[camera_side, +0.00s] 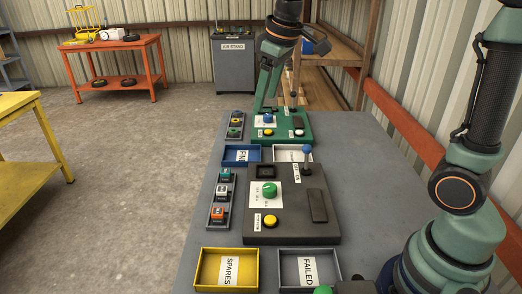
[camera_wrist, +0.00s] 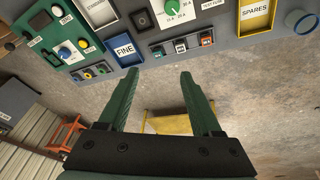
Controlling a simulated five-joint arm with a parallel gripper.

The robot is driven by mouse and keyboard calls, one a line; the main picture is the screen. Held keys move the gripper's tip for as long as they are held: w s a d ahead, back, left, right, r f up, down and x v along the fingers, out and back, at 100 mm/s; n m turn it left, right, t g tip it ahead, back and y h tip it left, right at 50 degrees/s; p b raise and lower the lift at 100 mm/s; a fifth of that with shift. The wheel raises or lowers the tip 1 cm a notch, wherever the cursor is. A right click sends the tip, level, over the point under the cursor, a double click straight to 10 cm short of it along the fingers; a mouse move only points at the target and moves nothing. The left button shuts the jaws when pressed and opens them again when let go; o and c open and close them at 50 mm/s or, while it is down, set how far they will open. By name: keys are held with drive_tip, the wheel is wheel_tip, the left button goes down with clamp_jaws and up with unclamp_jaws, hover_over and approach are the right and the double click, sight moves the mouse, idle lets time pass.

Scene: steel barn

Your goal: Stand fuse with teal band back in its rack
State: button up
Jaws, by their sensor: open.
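My gripper (camera_side: 277,106) is over the far green panel in the side view. In the wrist view its green fingers (camera_wrist: 160,72) are apart with nothing between them.
The grey tester (camera_side: 303,222) has a green knob. Trays stand around it: FINE (camera_side: 228,155), a white one (camera_side: 280,155), SPARES (camera_side: 200,268) and FAILED (camera_side: 325,254). A second rack (camera_side: 234,137) holds ringed pieces beside the green panel (camera_side: 300,119). The bench's right side is clear.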

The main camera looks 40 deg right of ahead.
drive_tip(key=s+f+m+t, duration=0.2)
drive_tip(key=s+f+m, duration=0.1)
drive_tip(key=s, duration=1)
drive_tip(key=shift+s+d+f+m, duration=0.4)
drive_tip(key=shift+d+f, duration=0.05)
drive_tip(key=shift+f, duration=0.1)
